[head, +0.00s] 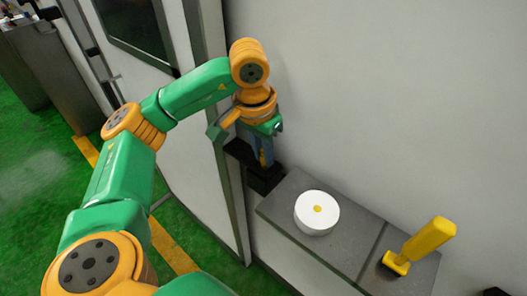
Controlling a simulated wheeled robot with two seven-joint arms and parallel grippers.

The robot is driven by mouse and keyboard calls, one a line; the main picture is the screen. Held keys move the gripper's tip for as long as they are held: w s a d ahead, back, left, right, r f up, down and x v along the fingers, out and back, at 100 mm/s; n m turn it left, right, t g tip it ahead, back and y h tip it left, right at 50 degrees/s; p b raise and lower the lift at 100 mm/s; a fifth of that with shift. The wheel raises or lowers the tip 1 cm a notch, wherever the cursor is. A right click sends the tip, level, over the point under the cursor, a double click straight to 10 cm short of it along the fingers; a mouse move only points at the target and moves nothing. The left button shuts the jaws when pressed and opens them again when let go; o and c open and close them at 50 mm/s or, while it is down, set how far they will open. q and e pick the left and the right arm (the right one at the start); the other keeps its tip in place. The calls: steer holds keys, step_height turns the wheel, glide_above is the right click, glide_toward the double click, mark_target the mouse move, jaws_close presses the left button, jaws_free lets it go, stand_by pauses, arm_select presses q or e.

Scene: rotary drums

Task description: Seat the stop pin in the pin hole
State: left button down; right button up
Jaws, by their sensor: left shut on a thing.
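My left gripper (261,150) points down beside the wall, left of the grey shelf. A black block (266,181) is just below the fingers. I cannot tell if the yellow piece touches it. I cannot make out the pin hole. My right gripper is not in view.
A white drum (308,222) with a yellow centre stands on the grey shelf (345,247). A yellow handle (428,238) rises at the shelf's right end. Green floor is at left.

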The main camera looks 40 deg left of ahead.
arm_select(q)
steer(key=c, duration=0.7)
jaws_free()
steer(key=r, duration=0.2)
steer(key=r+p, duration=0.1)
steer(key=r, duration=0.1)
steer(key=s+r, duration=0.1)
steer(key=r, duration=0.2)
steer(key=shift+s, duration=0.1)
steer(key=shift+a, duration=0.1)
steer(key=shift+r, duration=0.1)
